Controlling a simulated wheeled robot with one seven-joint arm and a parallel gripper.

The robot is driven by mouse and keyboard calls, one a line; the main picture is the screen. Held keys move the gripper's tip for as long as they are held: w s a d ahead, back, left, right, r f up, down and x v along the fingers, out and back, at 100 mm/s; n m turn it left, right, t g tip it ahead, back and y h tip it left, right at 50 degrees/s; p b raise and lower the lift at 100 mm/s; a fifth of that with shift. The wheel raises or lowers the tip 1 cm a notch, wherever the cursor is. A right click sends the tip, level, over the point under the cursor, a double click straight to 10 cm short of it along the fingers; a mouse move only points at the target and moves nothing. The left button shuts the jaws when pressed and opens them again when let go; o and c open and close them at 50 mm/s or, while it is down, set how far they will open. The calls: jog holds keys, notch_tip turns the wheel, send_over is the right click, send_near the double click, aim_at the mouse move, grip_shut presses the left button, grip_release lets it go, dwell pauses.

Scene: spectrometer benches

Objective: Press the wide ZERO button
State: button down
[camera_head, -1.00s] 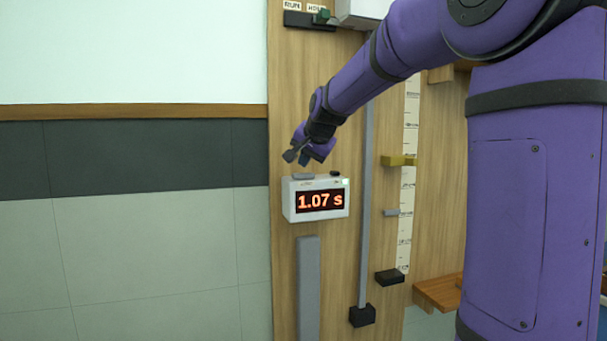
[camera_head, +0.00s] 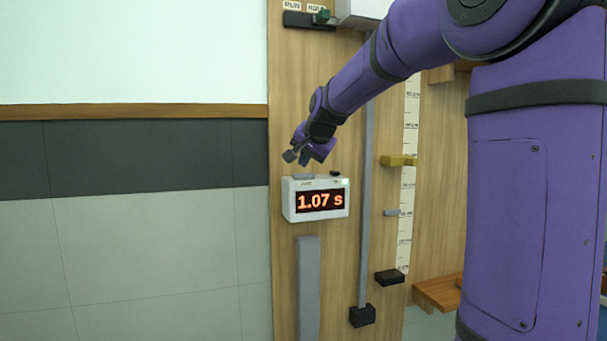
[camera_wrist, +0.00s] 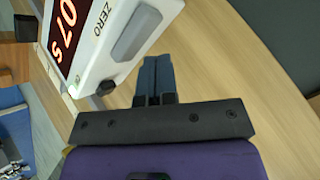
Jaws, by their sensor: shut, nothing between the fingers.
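The white timer box (camera_head: 288,204) is mounted on the wooden board, and its red display reads 1.07 s. The wide grey ZERO button (camera_head: 304,176) is on the box's top face. In the wrist view the same grey button (camera_wrist: 136,33) lies beside the printed word ZERO, with a small dark round knob (camera_wrist: 105,88) near it. My gripper (camera_head: 297,157) is just above the box's top in the head view. In the wrist view its two fingers (camera_wrist: 153,66) are together, empty, and apart from the button in the picture.
A vertical rail (camera_head: 366,180) and a ruler strip with a brass-coloured pointer (camera_head: 398,161) stand right of the box. A grey vertical strip (camera_head: 307,290) is below it. A RUN/HOLD switch (camera_head: 310,21) is above. The tiled wall lies left.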

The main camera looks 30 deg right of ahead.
jog(key=shift+f, duration=0.1)
dwell(0.3)
jog(key=shift+f, duration=0.55)
dwell(0.5)
jog(key=shift+r, duration=0.7)
jog(key=shift+r, duration=3)
